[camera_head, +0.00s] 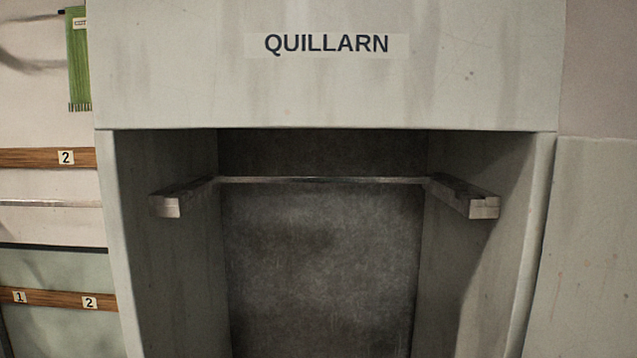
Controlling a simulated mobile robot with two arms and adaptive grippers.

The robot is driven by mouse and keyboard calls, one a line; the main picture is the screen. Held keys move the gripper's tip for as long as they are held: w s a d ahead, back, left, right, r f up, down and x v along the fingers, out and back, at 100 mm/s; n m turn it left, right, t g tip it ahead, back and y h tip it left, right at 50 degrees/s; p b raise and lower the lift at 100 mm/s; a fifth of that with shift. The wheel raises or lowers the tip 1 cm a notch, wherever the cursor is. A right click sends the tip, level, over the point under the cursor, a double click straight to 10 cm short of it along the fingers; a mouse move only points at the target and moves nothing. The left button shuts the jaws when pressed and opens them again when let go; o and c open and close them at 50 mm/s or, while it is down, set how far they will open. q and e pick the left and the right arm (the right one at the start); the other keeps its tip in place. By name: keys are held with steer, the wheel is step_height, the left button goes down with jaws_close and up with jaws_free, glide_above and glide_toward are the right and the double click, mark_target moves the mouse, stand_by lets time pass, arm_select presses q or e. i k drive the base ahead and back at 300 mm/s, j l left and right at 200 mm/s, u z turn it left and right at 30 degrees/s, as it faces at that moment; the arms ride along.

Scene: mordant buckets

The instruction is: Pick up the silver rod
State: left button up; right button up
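A thin silver rod or bar (50,203) runs level across the pale wall at the left edge, and its left end is cut off by the frame. A second thin silvery bar (320,180) spans the back of the recess between two metal ledges. I cannot tell whether this one is a loose rod or a fixed part of the ledges. Neither of my grippers shows in the head view.
A pale cabinet labelled QUILLARN (326,44) frames a dark open recess (320,270). Metal ledges jut forward on its left (184,197) and right (464,196) walls. Numbered wooden strips (30,158) and a green fringed piece (78,60) are at left.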

mark_target(219, 179)
steer(key=j+z, duration=0.1)
steer(key=z, duration=0.45)
steer(key=i+j+z, duration=0.1)
steer(key=j+z, duration=0.35)
steer(key=j, duration=0.2)
steer(key=j+z, duration=0.4)
steer(key=j, duration=0.25)
